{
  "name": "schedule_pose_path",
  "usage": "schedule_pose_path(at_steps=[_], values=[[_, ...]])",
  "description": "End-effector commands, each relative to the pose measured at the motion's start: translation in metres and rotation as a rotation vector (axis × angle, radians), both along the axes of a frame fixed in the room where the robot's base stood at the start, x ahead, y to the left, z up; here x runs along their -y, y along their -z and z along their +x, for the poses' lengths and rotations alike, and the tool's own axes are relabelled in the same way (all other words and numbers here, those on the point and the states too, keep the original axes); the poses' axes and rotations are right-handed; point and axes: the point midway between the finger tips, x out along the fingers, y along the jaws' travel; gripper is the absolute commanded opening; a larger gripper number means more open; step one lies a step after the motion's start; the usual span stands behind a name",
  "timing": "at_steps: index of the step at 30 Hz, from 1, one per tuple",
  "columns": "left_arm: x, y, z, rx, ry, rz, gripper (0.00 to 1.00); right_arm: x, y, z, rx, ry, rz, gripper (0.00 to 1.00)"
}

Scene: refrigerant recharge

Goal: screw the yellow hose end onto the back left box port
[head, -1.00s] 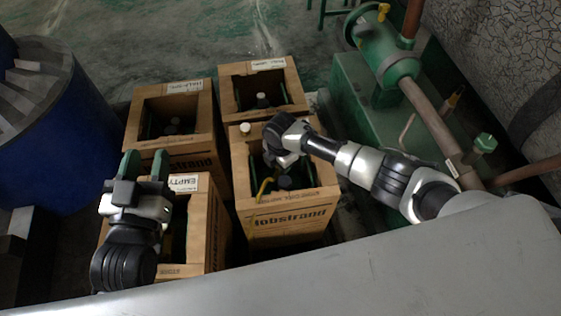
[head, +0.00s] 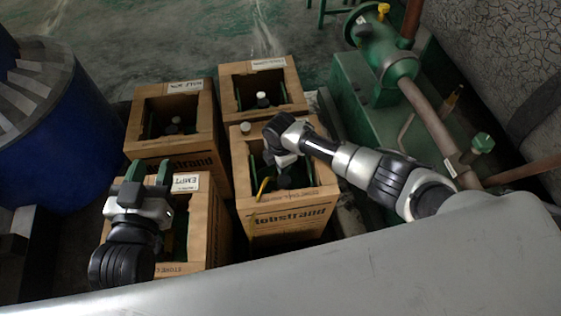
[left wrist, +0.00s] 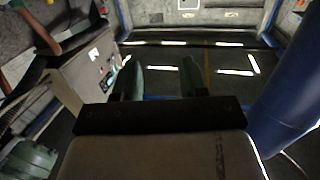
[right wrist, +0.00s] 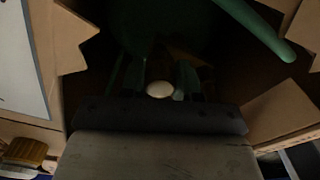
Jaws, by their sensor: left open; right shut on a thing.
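My right gripper (head: 282,162) reaches down into that front right box. In the right wrist view it is shut on a white round cap (right wrist: 160,89), seen between its fingers in shadow. My left gripper (head: 148,172) is open and empty above the front left box (head: 205,235), pointing away from me.
The back right box (head: 290,108) holds another white-topped fitting (head: 262,99). A white cap (head: 245,128) shows at the front right box's back left corner. A blue drum (head: 75,140) stands at left, green machinery (head: 350,110) at right.

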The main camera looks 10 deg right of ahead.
Motion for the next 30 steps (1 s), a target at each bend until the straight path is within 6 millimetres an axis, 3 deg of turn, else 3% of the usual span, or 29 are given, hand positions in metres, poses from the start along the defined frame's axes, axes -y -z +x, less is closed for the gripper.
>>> schedule_pose_path(at_steps=[22,23,28,30], values=[[-0.010,0.034,-0.014,-0.277,-0.018,0.068,0.43,-0.002,-0.001,0.001,0.004,0.187,0.006,0.09],[-0.010,0.034,-0.014,-0.273,-0.018,0.067,0.43,-0.002,0.000,0.001,0.004,0.185,0.006,0.36],[-0.010,0.034,-0.014,-0.270,-0.018,0.066,0.43,-0.001,0.000,0.000,0.003,0.184,0.003,0.61],[-0.010,0.034,-0.014,-0.270,-0.018,0.066,0.43,-0.001,0.000,0.000,0.002,0.184,0.003,0.61]])
